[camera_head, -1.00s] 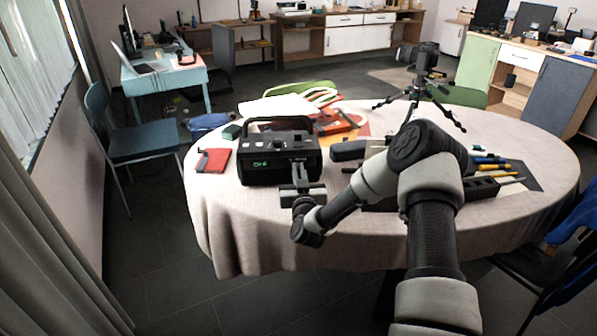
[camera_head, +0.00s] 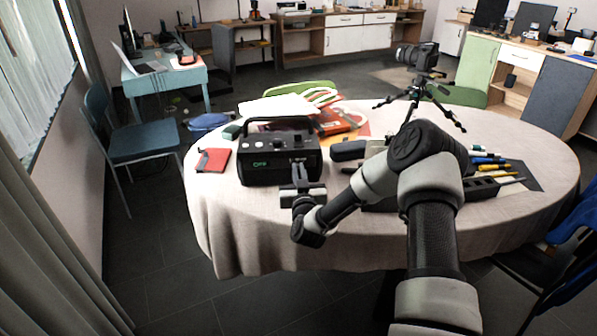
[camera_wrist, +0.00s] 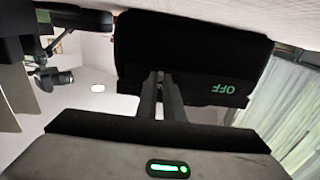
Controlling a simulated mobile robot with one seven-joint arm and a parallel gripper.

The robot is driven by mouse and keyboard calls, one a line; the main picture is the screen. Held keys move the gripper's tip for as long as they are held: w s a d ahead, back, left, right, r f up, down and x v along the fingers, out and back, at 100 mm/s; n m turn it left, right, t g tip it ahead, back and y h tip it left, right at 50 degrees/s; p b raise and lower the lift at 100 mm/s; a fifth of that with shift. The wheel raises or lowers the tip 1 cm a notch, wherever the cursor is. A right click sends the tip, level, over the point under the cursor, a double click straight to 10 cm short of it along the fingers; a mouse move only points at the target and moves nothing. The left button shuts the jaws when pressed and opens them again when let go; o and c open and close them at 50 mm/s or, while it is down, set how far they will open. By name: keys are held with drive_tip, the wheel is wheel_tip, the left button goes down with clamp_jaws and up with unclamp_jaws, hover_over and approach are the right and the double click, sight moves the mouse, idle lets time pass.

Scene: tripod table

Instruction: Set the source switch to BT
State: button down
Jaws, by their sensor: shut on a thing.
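The black radio-like device (camera_head: 250,176) stands upright on the round table, its carry handle raised. Its front display reads OFF in green. It also shows upside down in the wrist view (camera_wrist: 195,45), with the OFF text right of my fingers. My gripper (camera_head: 299,170) reaches the right part of its front face from the near side. In the wrist view its two fingers (camera_wrist: 161,80) are close together at the front panel. They are shut on a small part that they hide, apparently the source switch. Its lettering cannot be read.
A red notebook (camera_head: 213,160) lies left of the device. Papers and an orange item (camera_head: 338,122) lie behind it. A camera on a tripod (camera_head: 417,57) stands at the back right. A black tray with tools (camera_head: 482,187) is at right, beyond my arm.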

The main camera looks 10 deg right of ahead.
drive_tip(key=shift+a, duration=0.1)
idle(0.3)
drive_tip(key=shift+w+a+b, duration=0.1)
drive_tip(key=shift+a+b, duration=0.4)
drive_tip(key=shift+a, duration=0.7)
drive_tip(key=c, duration=1.9)
unclamp_jaws()
drive_tip(key=shift+o, duration=0.2)
drive_tip(key=s+a+p, duration=0.1)
drive_tip(key=s, duration=1.6)
drive_tip(key=shift+s+p, duration=0.2)
drive_tip(key=shift+p, duration=0.1)
drive_tip(key=shift+a, duration=0.1)
